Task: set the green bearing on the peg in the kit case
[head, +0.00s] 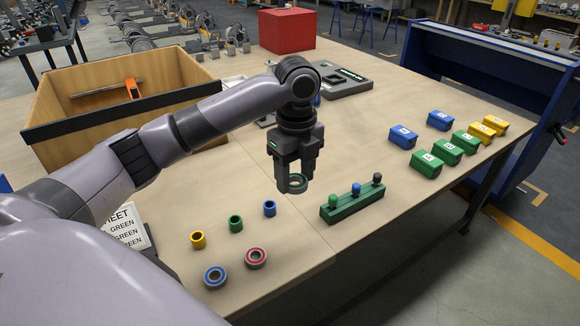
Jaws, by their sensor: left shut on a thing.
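My left gripper (296,186) points down above the middle of the table. It is shut on the green bearing (297,184), a ring with a green band partly hidden by the fingers. A dark flat case (350,91), which looks like the kit case, lies at the back of the table, beyond the gripper. My left arm hides part of it, and I cannot make out a peg in it. My right gripper is not in view.
A green block (350,206) with several knobbed pins stands right of the gripper. Blue (215,277) and red (256,258) bearings and small coloured bushings (235,224) lie in front. Coloured boxes (426,166) stand right, a wooden bin (130,120) left, a red box (287,31) behind.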

